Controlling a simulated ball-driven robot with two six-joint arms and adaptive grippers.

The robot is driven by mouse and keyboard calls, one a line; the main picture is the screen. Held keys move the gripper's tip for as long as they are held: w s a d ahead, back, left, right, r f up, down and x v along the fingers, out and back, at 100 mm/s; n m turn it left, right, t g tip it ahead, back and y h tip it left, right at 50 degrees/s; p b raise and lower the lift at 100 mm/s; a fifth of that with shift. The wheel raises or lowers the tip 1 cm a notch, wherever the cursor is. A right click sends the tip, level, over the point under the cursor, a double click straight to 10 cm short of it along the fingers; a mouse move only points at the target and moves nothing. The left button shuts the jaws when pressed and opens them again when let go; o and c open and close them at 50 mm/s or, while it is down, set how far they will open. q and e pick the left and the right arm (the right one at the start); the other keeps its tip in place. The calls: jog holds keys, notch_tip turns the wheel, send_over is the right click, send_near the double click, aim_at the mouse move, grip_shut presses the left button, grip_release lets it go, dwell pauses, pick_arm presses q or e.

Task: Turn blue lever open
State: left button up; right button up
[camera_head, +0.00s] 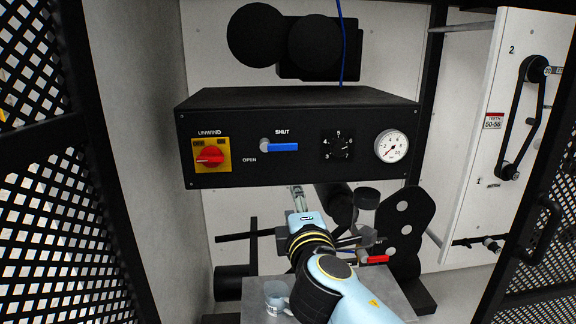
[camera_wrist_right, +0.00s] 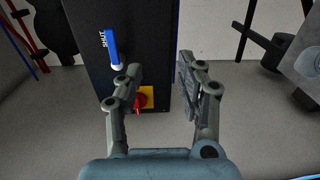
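The blue lever (camera_head: 284,147) lies horizontal on the front of a black control box (camera_head: 230,120). Its white pivot is at its left end, the word SHUT is above it, and OPEN is to the lower left. In the right wrist view the blue lever (camera_wrist_right: 112,45) is beyond the left finger, and I see a gap between them. My right gripper (camera_head: 298,196) is below the box in the head view. In the wrist view its fingers (camera_wrist_right: 158,70) are spread with nothing between them. My left gripper is not in view.
A red rotary knob on a yellow plate (camera_head: 210,156) is left of the lever. A black dial (camera_head: 337,145) and a round gauge (camera_head: 391,146) are to its right. A red-handled valve (camera_head: 376,259) is lower down. Mesh panels (camera_head: 50,210) stand at both sides.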

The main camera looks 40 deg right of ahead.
jog(key=p, duration=0.2)
send_near(287, 148)
jog(key=s, duration=0.1)
jog(key=shift+t, duration=0.3)
jog(key=p+x, duration=0.1)
jog(key=x, duration=0.4)
jog(key=p+x, duration=0.1)
jog(key=x, duration=0.4)
jog(key=shift+w+f, duration=0.15)
jog(key=shift+f, duration=0.1)
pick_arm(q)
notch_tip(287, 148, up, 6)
pick_arm(e)
jog(key=shift+m+h, duration=0.3)
jog(key=shift+h, duration=0.1)
grip_shut()
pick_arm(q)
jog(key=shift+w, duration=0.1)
